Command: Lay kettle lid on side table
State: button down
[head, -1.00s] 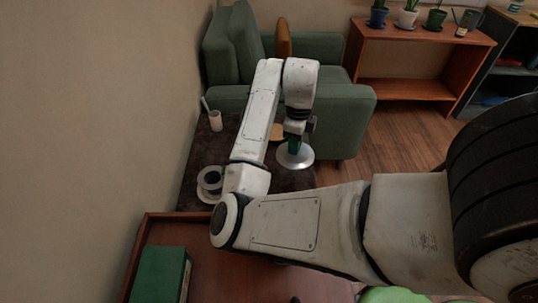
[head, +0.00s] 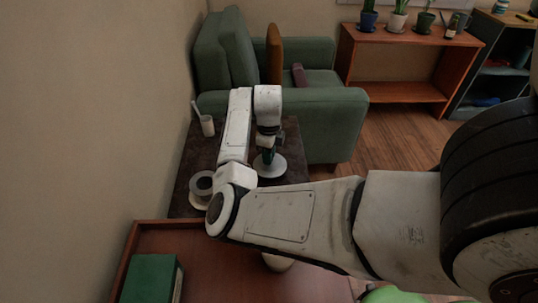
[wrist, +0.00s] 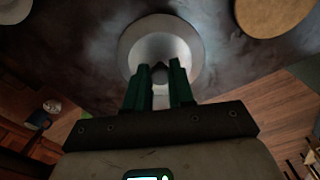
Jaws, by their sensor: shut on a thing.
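The kettle lid (head: 271,168) is a round, pale metal disc. It also shows in the wrist view (wrist: 160,30), with its dark knob between the fingers. My gripper (wrist: 158,75) is shut on the lid's knob from above. In the head view, my gripper (head: 267,155) and the lid appear over the right part of the dark side table (head: 230,140). I cannot tell whether the lid touches the tabletop. My arm hides part of the table.
A round tan disc (wrist: 272,12) lies near the lid. A green armchair (head: 330,115) stands behind, and a green book (head: 150,278) lies in front.

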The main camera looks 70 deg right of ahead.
jog(key=c, duration=1.4)
grip_release()
jog(key=shift+f, duration=0.15)
jog(key=o, duration=0.4)
jog(key=shift+o, duration=0.2)
notch_tip(320, 180, up, 12)
jog(key=p, duration=0.2)
jog(key=shift+r, duration=0.25)
